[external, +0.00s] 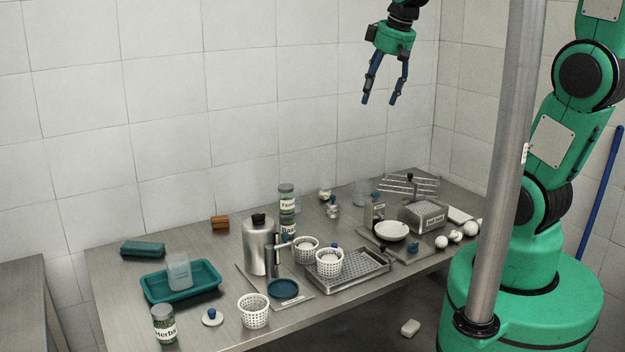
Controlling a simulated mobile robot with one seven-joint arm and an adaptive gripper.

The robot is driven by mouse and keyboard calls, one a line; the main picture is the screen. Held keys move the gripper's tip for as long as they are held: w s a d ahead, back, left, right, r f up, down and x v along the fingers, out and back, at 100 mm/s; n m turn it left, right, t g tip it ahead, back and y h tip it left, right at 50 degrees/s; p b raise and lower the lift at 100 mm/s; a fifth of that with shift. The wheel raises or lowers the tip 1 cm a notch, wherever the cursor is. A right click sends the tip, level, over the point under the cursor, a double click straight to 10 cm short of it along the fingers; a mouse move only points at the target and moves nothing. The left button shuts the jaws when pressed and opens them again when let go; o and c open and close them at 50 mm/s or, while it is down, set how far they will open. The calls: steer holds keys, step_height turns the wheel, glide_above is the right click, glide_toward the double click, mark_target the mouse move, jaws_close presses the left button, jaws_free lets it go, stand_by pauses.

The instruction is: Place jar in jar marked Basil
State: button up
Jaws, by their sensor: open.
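My gripper (379,101) is open and empty, fingers pointing down, high above the back of the table. A glass jar with a label starting "Bas" (288,228) stands near the middle of the table, partly hidden by the steel dispenser. Another labelled jar with a grey-green lid (287,200) shows directly above it; I cannot tell whether it rests on it or stands behind. Its label is too small to read surely. A jar marked "Herbs" (163,326) with green contents stands at the front left edge.
A steel canister (258,247), a teal tray (207,270) and a grater box (423,216) crowd the table.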

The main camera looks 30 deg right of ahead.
steer(key=s+d+m+t, duration=0.1)
steer(key=s+d+m, duration=0.2)
steer(key=s, duration=1.4)
steer(key=shift+s+d+r+m+t+h, duration=0.2)
steer(key=shift+s+r+m+t+h, duration=0.1)
steer(key=shift+m, duration=0.3)
steer(key=shift+f, duration=0.1)
step_height(320, 180, down, 10)
steer(key=b, duration=1)
steer(key=shift+f, duration=0.15)
